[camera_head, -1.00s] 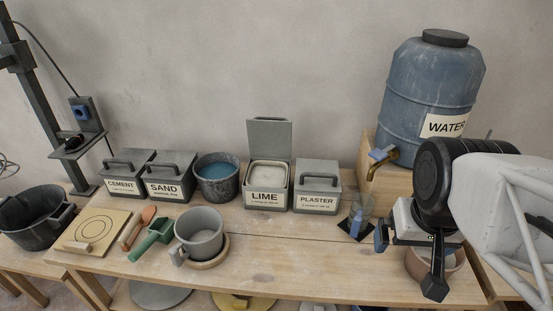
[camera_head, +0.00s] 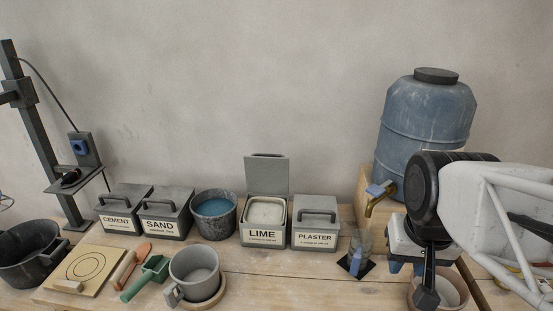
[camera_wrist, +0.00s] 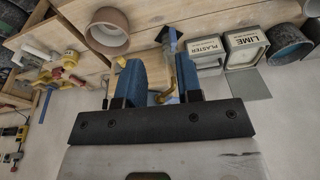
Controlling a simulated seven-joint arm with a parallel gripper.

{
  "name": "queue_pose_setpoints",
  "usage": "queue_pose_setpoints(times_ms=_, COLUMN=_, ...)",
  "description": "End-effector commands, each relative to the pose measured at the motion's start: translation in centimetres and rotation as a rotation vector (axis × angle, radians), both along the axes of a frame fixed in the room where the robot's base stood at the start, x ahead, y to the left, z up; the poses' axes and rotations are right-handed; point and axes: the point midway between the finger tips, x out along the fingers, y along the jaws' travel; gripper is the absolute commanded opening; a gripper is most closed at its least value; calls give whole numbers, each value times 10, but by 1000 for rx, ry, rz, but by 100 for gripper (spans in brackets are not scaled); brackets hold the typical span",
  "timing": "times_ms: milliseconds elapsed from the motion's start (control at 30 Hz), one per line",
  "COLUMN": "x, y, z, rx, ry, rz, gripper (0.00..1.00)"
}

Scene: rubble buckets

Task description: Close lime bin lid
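The lime bin (camera_head: 264,234) is a grey box on the bench between the blue-filled bucket and the plaster bin. Its lid (camera_head: 267,175) stands open, upright at the back, and pale powder shows inside. In the wrist view the lime bin (camera_wrist: 241,63) is at the upper right, with its lid (camera_wrist: 250,86) toward the wall. My gripper (camera_wrist: 160,82) has its two blue fingers apart with nothing held between them. In the head view my gripper (camera_head: 405,268) is at the right, well away from the lime bin, beyond the plaster bin.
The plaster bin (camera_head: 315,236) stands closed right beside the lime bin. The bucket (camera_head: 214,228) stands on its left. A glass (camera_head: 360,243), the tap (camera_head: 376,196) and the water barrel (camera_head: 426,135) are near my arm.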

Motion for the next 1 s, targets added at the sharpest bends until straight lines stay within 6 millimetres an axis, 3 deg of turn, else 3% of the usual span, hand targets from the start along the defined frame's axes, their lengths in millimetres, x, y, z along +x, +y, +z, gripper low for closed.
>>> queue_pose_setpoints(times_ms=33, x=9, y=2, z=5, rx=5, ry=8, rz=-17, gripper=25)
queue_pose_setpoints(times_ms=200, x=44, y=9, z=24, rx=29, ry=37, rz=-99, gripper=0)
queue_pose_setpoints(times_ms=600, x=133, y=33, z=61, rx=73, ry=111, rz=-309, gripper=0)
queue_pose_setpoints(times_ms=1000, x=223, y=64, z=82, rx=93, ry=185, rz=-519, gripper=0)
